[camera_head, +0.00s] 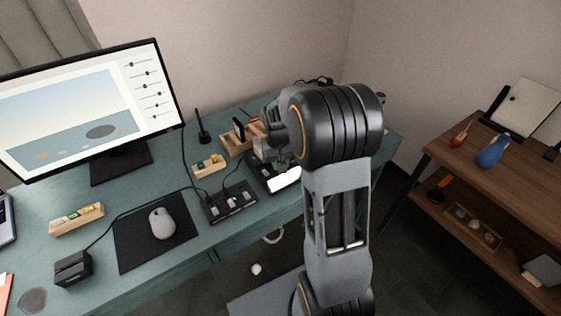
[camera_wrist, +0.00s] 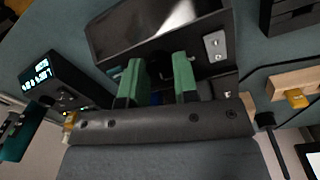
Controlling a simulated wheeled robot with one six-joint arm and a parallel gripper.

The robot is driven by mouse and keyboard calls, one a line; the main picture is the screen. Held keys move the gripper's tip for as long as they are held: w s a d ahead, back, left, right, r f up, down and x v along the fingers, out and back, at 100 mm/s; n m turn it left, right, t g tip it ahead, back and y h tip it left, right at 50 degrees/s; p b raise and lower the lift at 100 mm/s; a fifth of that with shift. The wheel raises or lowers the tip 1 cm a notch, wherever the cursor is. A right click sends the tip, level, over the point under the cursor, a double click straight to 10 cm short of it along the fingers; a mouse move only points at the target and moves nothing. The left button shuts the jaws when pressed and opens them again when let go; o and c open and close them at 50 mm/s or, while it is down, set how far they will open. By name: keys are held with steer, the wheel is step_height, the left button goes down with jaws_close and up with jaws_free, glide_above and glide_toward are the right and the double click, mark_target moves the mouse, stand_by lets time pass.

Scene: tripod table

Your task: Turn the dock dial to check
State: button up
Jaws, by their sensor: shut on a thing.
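The dock (camera_head: 263,181) is a black box with a sloped face on the teal desk, partly hidden behind my arm in the head view; its panel shows bright white there. In the wrist view the dock (camera_wrist: 110,35) fills the top middle, with a dark glossy panel and a small metal plate with buttons at its right. My gripper (camera_wrist: 158,66) has green finger pads closed on a dark knob, the dial (camera_wrist: 158,68), at the dock's near edge. The dial's pointer and marks are hidden. In the head view, my gripper (camera_head: 268,150) is at the dock, its fingertips not clear.
A black control box (camera_head: 230,203) stands left of the dock. A wooden block (camera_head: 208,167) and wooden organiser (camera_head: 236,143) stand behind. A black device with a lit display (camera_wrist: 45,78) is close left of my gripper in the wrist view. A mouse (camera_head: 162,223) lies on a black mat.

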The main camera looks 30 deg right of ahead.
steer(key=o, duration=0.9)
steer(key=shift+r, duration=0.15)
steer(key=r, duration=0.4)
steer(key=r+p, duration=0.1)
steer(key=r, duration=0.8)
steer(key=shift+a+r, duration=0.3)
steer(key=shift+a, duration=0.05)
steer(key=shift+p, duration=0.35)
steer(key=shift+c, duration=0.4)
steer(key=r+p, duration=0.1)
steer(key=d+r+p, duration=0.1)
steer(key=p, duration=0.1)
steer(key=shift+s, duration=0.1)
steer(key=shift+c, duration=0.9)
step_height(320, 180, down, 16)
steer(key=n+y+p, duration=0.1)
steer(key=n+p, duration=0.2)
steer(key=n, duration=0.4)
